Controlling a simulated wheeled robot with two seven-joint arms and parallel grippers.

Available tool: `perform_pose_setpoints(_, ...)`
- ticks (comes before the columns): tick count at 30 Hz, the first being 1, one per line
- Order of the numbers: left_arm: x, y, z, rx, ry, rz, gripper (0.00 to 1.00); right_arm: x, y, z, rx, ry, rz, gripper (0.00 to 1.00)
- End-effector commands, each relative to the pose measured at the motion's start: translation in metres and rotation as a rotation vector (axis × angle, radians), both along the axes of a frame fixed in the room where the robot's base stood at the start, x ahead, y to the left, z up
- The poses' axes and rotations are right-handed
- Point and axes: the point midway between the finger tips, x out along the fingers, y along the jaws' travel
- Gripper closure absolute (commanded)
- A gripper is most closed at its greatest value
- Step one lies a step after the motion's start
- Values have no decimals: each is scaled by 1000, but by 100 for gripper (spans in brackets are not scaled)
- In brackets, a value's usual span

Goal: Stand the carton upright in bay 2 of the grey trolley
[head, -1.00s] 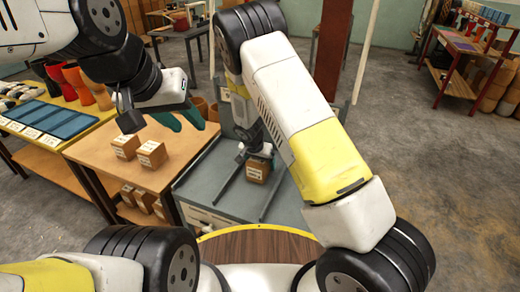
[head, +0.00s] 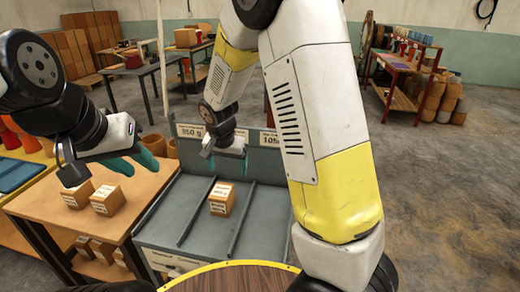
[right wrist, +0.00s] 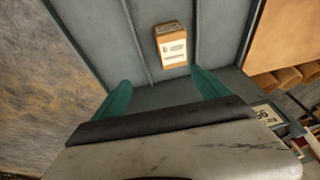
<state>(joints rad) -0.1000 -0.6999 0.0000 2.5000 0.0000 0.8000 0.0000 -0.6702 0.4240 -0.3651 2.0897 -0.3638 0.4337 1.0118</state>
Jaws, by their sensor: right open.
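The carton (head: 221,199) is a small brown box with a white label. It stands, seemingly upright, on the grey trolley (head: 163,226) in the middle bay, between two raised dividers; I cannot read a bay number. In the right wrist view the carton (right wrist: 171,45) lies beyond the fingertips, clear of both. My right gripper (head: 228,160) is open and empty, above and behind the carton; its teal fingers (right wrist: 163,92) are spread wide in the wrist view. My left gripper (head: 135,163) hangs over the wooden table with its teal fingers apart and nothing between them.
Two similar boxes (head: 92,198) sit on the wooden table (head: 140,204) left of the trolley, with more on its lower shelf. Weight signs (head: 190,131) stand along the trolley's back. A round wooden top (head: 235,278) is close in front of me. Open floor lies to the right.

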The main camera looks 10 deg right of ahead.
Motion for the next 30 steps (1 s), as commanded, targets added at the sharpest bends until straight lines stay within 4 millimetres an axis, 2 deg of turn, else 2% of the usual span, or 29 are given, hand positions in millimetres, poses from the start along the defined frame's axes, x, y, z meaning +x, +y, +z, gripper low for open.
perform_pose_setpoints(1, 0, 0, 0, 0, 0, 0, 64, -10, -14, 25, 34, -6, 6, 15)
perform_pose_setpoints(6, 0, 0, 0, 0, 0, 0, 64, -54, -52, 89, 106, -26, 88, 15)
perform_pose_setpoints(12, 0, 0, 0, 0, 0, 0, 64, -121, -89, 149, 137, -99, 213, 15)
perform_pose_setpoints(15, 0, 0, 0, 0, 0, 0, 64, -157, -101, 169, 130, -146, 278, 15)
perform_pose_setpoints(18, 0, 0, 0, 0, 0, 0, 64, -188, -109, 182, 107, -189, 339, 15)
perform_pose_setpoints(22, 0, 0, 0, 0, 0, 0, 64, -217, -113, 190, 75, -227, 395, 15)
perform_pose_setpoints(25, 0, 0, 0, 0, 0, 0, 64, -228, -114, 192, 58, -241, 421, 15)
perform_pose_setpoints(30, 0, 0, 0, 0, 0, 0, 64, -232, -114, 192, 52, -245, 432, 15)
